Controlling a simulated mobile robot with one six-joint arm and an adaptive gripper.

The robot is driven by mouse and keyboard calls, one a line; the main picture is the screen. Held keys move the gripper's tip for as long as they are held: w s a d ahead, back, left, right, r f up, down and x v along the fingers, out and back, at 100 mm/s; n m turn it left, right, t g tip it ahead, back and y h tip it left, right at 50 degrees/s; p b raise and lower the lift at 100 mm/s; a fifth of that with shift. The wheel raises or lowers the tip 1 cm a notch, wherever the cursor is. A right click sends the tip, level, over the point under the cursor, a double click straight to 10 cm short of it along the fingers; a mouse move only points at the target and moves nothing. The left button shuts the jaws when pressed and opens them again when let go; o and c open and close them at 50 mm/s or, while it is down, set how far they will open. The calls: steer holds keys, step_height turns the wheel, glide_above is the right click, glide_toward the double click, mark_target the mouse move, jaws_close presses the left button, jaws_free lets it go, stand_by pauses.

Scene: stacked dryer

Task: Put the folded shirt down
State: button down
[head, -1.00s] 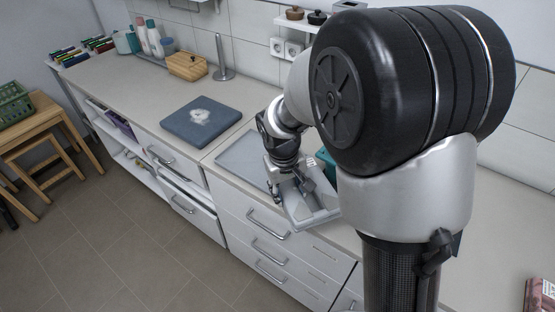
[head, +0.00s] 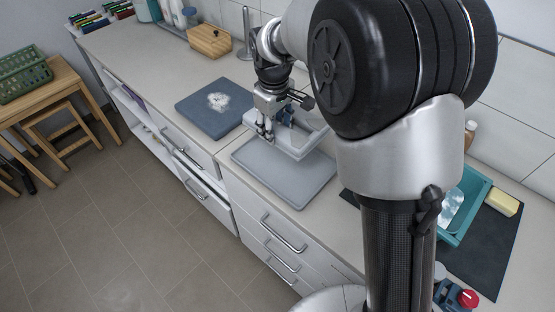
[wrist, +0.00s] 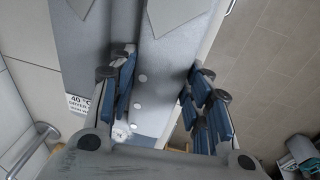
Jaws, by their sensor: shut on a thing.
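My gripper (head: 266,133) is shut on a light grey folded shirt (head: 306,141). The gripper is at the shirt's left end in the head view. In the wrist view the gripper's blue-padded fingers (wrist: 160,88) stand either side of the shirt's grey cloth (wrist: 165,50), which shows a row of pale round buttons. The held shirt is over the far part of a flat grey tray (head: 285,182) on the counter; I cannot tell whether it touches the tray. A dark blue folded garment (head: 216,110) with a white print lies flat left of my gripper.
The counter (head: 150,75) runs along the wall, with drawers below. A wooden box (head: 209,40) and a metal stand (head: 246,35) are at the back. My arm hides part of the counter.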

step_height(320, 180, down, 15)
steer(key=b, duration=0.4)
steer(key=shift+r, duration=0.15)
steer(key=c, duration=0.8)
jaws_free()
steer(key=shift+c, duration=0.2)
steer(key=r+p, duration=0.1)
steer(key=r, duration=0.3)
steer(key=s+r+p, duration=0.1)
steer(key=r, duration=0.3)
steer(key=s+r+p, duration=0.1)
steer(key=r, duration=0.3)
steer(key=shift+p, duration=0.3)
